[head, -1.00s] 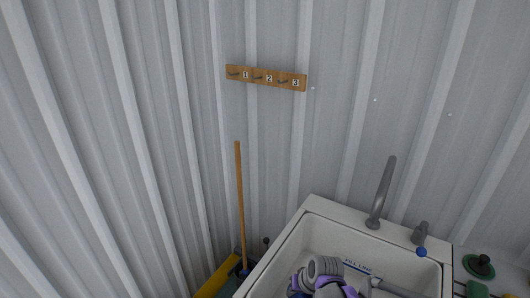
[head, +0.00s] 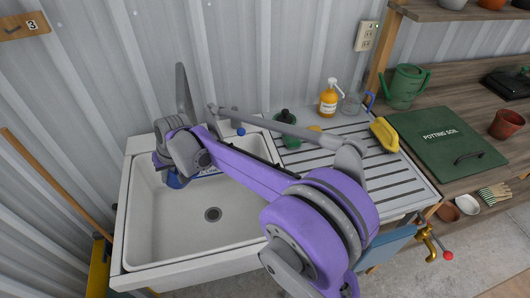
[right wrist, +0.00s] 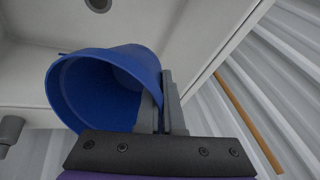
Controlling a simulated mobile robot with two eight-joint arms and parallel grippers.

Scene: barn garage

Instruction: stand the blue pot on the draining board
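The blue pot (right wrist: 105,85) fills the left of the right wrist view, its open mouth facing the camera. My right gripper (right wrist: 165,105) has its grey fingers close together at the pot's right wall, and looks shut on it. In the head view a bit of the blue pot (head: 176,181) shows below my right wrist, inside the white sink (head: 137,225); the rest is hidden by my purple arm. The grooved draining board (head: 408,180) lies right of the sink, partly behind my arm. My left gripper is not in view.
A dark green stopper-like item (head: 286,117), an orange pump bottle (head: 328,102) and a clear jug (head: 353,104) line the board's back. A yellow item (head: 384,134) lies at its right edge. The board's middle grooves look bare.

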